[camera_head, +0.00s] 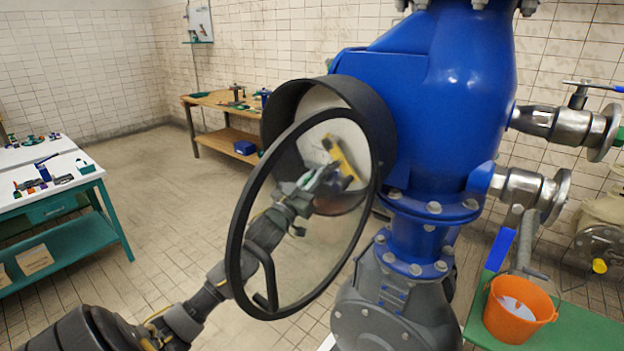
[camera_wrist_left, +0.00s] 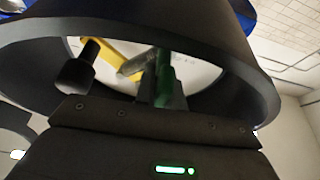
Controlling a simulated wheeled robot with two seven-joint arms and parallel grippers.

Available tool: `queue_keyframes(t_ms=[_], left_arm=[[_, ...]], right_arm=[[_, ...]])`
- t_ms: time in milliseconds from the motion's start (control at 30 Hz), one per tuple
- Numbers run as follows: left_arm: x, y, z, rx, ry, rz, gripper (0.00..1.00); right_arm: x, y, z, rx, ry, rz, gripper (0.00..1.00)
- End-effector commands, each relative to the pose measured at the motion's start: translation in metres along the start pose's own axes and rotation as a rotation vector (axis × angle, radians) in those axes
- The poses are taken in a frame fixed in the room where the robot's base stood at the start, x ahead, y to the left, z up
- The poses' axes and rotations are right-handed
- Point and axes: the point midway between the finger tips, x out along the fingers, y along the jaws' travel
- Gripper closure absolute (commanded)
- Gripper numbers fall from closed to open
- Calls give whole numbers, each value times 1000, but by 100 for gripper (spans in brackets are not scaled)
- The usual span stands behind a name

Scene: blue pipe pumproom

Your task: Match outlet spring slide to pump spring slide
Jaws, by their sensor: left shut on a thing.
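My left gripper (camera_head: 328,176) reaches into a round black housing (camera_head: 290,92) on the blue pump body; I see it through the open glass lid. It is shut on a yellow piece (camera_head: 344,160), which also shows in the left wrist view (camera_wrist_left: 126,56) beyond the dark fingers. A grey rod-like part (camera_wrist_left: 138,64) and a green part (camera_wrist_left: 164,72) show beside it in that view. The fingers hide part of the contact. I cannot tell which marked part is the pump spring slide or the outlet spring slide. My right gripper is not in view.
The round glass lid (camera_head: 236,250) with its black rim stands open in front of my left arm. The blue pump (camera_head: 440,90) rises right of it. An orange bucket (camera_head: 512,322) sits on a green bench at lower right. Tables stand left and behind; floor between is clear.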

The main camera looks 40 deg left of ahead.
Motion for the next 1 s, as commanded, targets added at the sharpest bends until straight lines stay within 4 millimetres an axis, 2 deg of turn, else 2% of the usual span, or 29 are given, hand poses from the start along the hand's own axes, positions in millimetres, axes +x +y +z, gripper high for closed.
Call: queue_keyframes(t_ms=[267, 500, 533, 700, 1000], left_arm=[[0, -31, 0, 3, -1, -3, 100], [0, -31, 0, 0, 1, -1, 100], [0, -31, 0, 0, 1, -1, 87], [0, -30, 0, 0, 0, 0, 67], [-2, -30, 1, 0, -1, 0, 67]], right_arm=[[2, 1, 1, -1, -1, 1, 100], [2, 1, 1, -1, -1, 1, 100], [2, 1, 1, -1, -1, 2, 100], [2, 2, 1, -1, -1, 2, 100], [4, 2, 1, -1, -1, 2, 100]])
